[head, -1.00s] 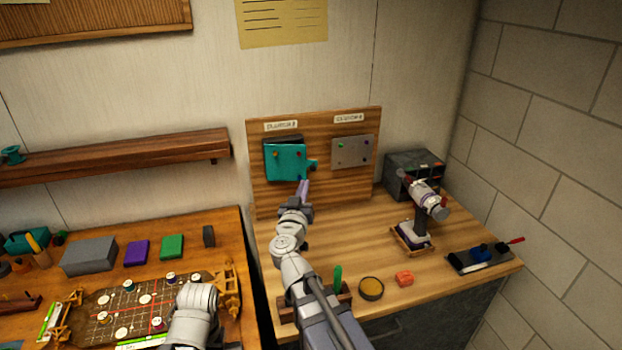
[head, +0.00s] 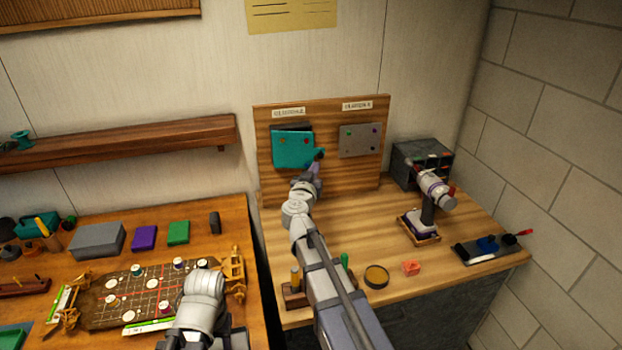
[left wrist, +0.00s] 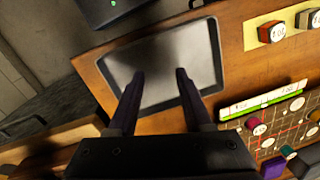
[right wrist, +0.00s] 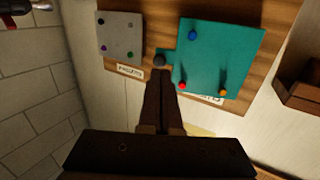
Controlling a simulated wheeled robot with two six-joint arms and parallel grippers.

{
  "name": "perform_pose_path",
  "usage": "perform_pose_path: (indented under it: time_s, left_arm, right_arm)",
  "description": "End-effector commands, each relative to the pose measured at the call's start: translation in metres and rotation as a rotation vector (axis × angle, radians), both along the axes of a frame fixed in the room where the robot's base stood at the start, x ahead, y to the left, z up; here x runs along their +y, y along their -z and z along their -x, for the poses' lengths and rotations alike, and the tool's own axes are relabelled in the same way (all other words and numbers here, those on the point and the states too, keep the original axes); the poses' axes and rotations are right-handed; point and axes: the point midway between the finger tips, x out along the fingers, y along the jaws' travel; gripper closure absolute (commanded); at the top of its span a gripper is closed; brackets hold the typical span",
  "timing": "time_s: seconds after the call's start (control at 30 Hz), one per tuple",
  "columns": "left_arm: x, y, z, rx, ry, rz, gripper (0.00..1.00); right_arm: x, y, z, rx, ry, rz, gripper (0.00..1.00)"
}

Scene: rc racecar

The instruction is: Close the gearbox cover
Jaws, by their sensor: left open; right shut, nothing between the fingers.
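The teal gearbox cover (head: 290,152) hangs on the left half of the upright wooden board, with a dark part (head: 292,126) showing above its top edge. In the right wrist view the cover (right wrist: 222,50) appears upside down, with coloured pins and a side tab bearing a dark round knob (right wrist: 159,60). My right gripper (head: 318,158) is shut and empty, its tips at or just short of that knob; contact cannot be told. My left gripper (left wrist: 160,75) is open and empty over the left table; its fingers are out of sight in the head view.
A grey plate (head: 360,141) with small pins is on the board's right half. A dark box (head: 420,160), a cordless tool (head: 428,200) and a tray of tools (head: 490,246) stand to the right. A game-like board (head: 140,295) and coloured boxes lie on the left table.

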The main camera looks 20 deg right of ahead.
Motion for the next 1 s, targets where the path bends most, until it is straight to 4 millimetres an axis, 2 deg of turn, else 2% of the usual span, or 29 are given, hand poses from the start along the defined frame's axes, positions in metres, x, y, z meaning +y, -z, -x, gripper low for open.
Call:
perform_pose_path:
  time_s: [0.03, 0.2, 0.4, 0.8, 1.0]
  left_arm:
    - [0.0, 0.0, 0.0, 0.0, 0.0, 0.0, 0.5]
    - [0.0, 0.001, 0.0, 0.0, 0.0, 0.0, 0.5]
    - [0.0, 0.001, 0.0, 0.0, 0.0, 0.0, 0.5]
    - [0.0, 0.001, 0.0, 0.0, 0.0, 0.0, 0.5]
    - [0.0, 0.001, 0.0, 0.0, 0.0, 0.0, 0.5]
  right_arm:
    - [-0.006, 0.001, -0.01, 0.0, 0.003, 0.0, 1.0]
    - [-0.017, 0.001, -0.027, 0.0, 0.001, 0.0, 1.0]
    - [-0.022, 0.001, -0.034, 0.0, 0.001, 0.0, 1.0]
    - [-0.024, 0.001, -0.035, 0.0, 0.001, 0.0, 1.0]
    - [-0.041, 0.001, -0.057, 0.0, 0.002, 0.0, 1.0]
